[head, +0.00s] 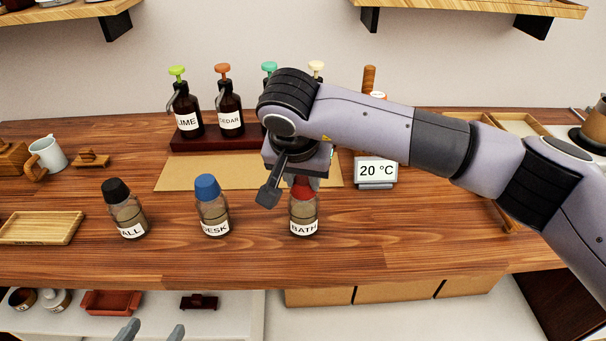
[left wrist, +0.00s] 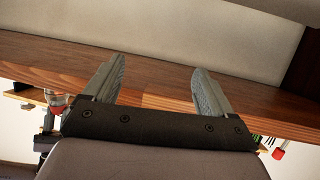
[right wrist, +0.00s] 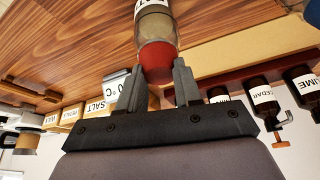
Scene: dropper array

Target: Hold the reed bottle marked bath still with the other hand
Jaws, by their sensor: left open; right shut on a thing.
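The reed bottle marked BATH (head: 304,215) stands upright on the wooden counter, with a red cap and a white label. My right gripper (head: 303,181) is shut on its red cap from above; my wrist hides part of the cap. In the right wrist view the cap (right wrist: 157,60) sits between the two fingertips. My left gripper (head: 152,332) is low at the bottom edge of the head view, in front of the counter, open and empty, well apart from the bottle. The left wrist view shows its spread fingers (left wrist: 158,82) with nothing between them.
The DESK bottle (head: 213,208) with a blue cap and the ALL-labelled bottle (head: 127,212) with a black cap stand left of BATH. Dropper bottles (head: 187,112) stand on a dark rack behind. A 20 °C display (head: 376,171) is to the right. The counter's front strip is clear.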

